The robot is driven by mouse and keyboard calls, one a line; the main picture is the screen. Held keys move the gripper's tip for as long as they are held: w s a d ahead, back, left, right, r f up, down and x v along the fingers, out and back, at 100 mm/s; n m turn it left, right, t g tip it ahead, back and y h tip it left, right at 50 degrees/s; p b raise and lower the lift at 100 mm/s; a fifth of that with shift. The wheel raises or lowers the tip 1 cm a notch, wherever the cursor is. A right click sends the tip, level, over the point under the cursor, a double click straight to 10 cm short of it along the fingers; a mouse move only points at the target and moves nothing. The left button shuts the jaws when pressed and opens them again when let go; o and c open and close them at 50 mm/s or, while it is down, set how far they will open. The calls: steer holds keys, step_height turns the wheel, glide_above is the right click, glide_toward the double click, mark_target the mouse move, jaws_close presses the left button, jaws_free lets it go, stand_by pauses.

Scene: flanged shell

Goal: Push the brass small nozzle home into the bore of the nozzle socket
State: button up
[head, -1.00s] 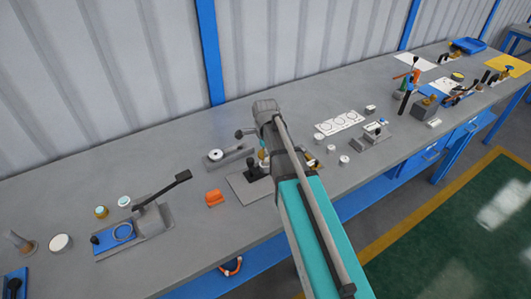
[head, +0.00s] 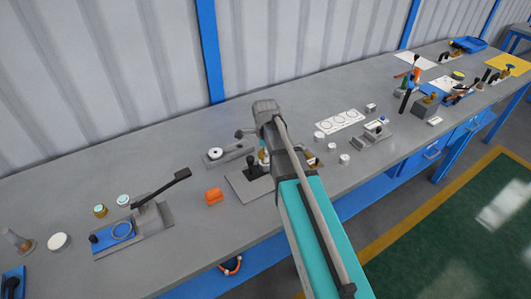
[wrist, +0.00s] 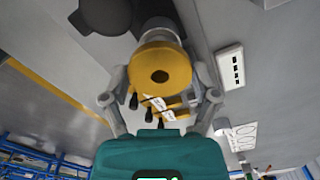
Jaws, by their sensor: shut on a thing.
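In the wrist view, a brass round flanged piece with a dark central hole, which I take as the small nozzle (wrist: 161,69), sits between the fingertips of my gripper (wrist: 160,80). The fingers are shut on it from both sides. A paler cylinder lies directly beyond it; I cannot tell whether this is the nozzle socket or how deep the nozzle sits. In the head view, my arm covers most of the gripper and the work spot. A bit of brass (head: 262,156) shows beside the arm, above a grey base plate (head: 241,184).
White round pieces (head: 344,159) and a lever fixture (head: 374,134) stand to the right.

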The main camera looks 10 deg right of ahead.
steer(key=shift+f+b, duration=1.45)
steer(key=shift+f, duration=0.1)
steer(key=o, duration=1.2)
steer(key=shift+r, duration=0.1)
steer(key=shift+r, duration=0.2)
